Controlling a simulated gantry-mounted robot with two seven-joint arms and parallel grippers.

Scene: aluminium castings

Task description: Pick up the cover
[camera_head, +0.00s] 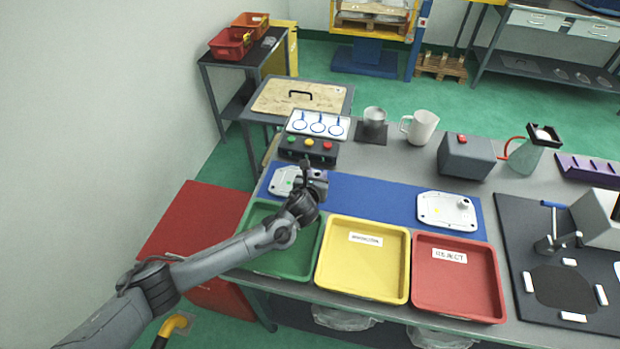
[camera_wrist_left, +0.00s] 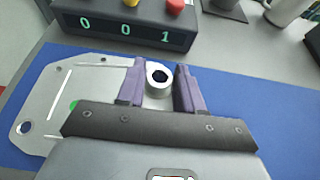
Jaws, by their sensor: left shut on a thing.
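A pale grey metal cover (camera_head: 283,181) is at the left end of the blue mat, partly hidden by my left gripper (camera_head: 313,181). In the left wrist view the flat plate of this cover (camera_wrist_left: 38,106) reaches out left of the gripper, with a green mark on it. My left gripper (camera_wrist_left: 160,88) has its purple fingers on either side of the round raised boss (camera_wrist_left: 159,79) and is shut on it. I cannot tell whether the cover touches the mat. A second similar cover (camera_head: 447,211) lies flat on the right of the mat. My right gripper is not in view.
Green (camera_head: 270,258), yellow (camera_head: 362,288) and red (camera_head: 456,306) trays line the front edge. Behind the gripper stands a dark button box (camera_head: 309,150) reading 0 0 1. A grey box (camera_head: 466,157) and a white mug (camera_head: 420,127) stand behind. The mat's middle is clear.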

